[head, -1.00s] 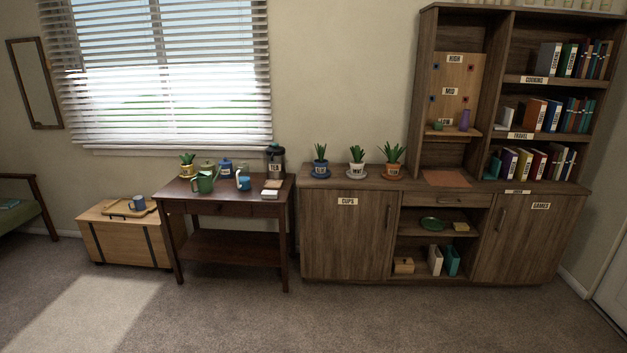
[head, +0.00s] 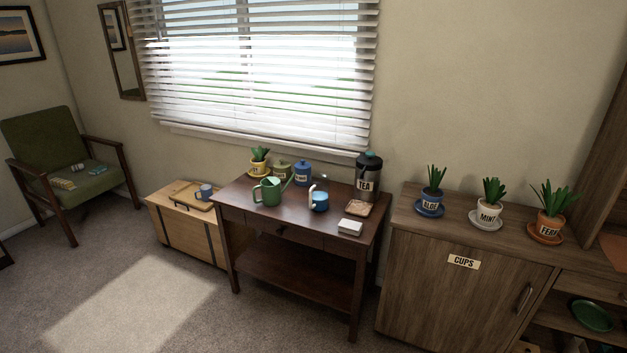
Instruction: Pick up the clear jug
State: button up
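I cannot clearly make out a clear jug in the head view. On the dark wooden side table (head: 262,222) stand a green watering can (head: 267,192) and, to its right, a small blue vessel (head: 320,202) with a pale curved part at its left. A faint outline shows behind the blue vessel, too indistinct to name. A dark-lidded container marked TEA (head: 368,178) stands at the table's back right. My gripper is not in view.
A yellow potted plant (head: 259,168), a green canister (head: 282,171) and a blue canister (head: 303,174) line the table's back. A coaster (head: 359,208) and a white box (head: 350,228) lie at right. A wooden chest (head: 185,233) adjoins. Carpet in front is clear.

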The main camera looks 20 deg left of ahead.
aim_at(318, 195)
jog(key=i+u, duration=0.45)
jog(key=i, duration=1.45)
jog(key=i+j, duration=0.4)
jog(key=i+j+u, duration=0.15)
jog(key=i+j, duration=0.3)
jog(key=i, duration=0.1)
